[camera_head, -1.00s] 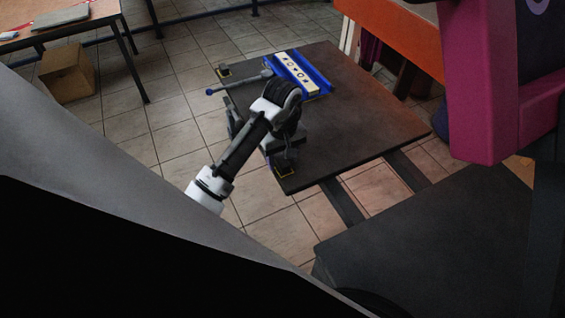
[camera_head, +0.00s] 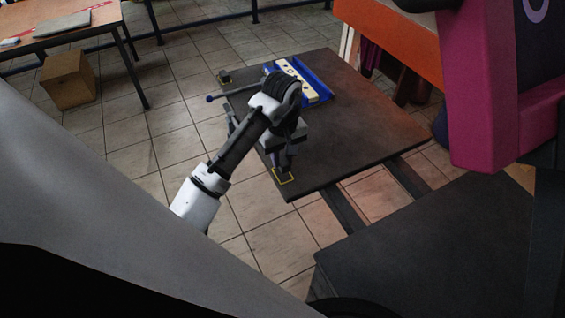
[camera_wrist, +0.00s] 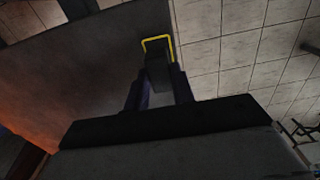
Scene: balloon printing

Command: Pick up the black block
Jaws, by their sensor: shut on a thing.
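My gripper (camera_head: 283,163) is shut on the black block (camera_wrist: 158,72) at the near corner of the dark table (camera_head: 365,130). In the wrist view the block sits between the two fingers (camera_wrist: 159,92), and their tips partly cover it. A yellow square outline (camera_head: 284,181) lies on the tabletop by the block; it also shows in the wrist view (camera_wrist: 157,38). The block seems to be just above the outline, but the gap is hard to judge. In the head view the gripper mostly hides the block.
A blue tray with a pale printed strip (camera_head: 300,81) lies at the table's back, with a blue-ended rod (camera_head: 235,93) to its left. A small dark item (camera_head: 224,76) is at the back left corner. A magenta machine (camera_head: 482,90) stands at right.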

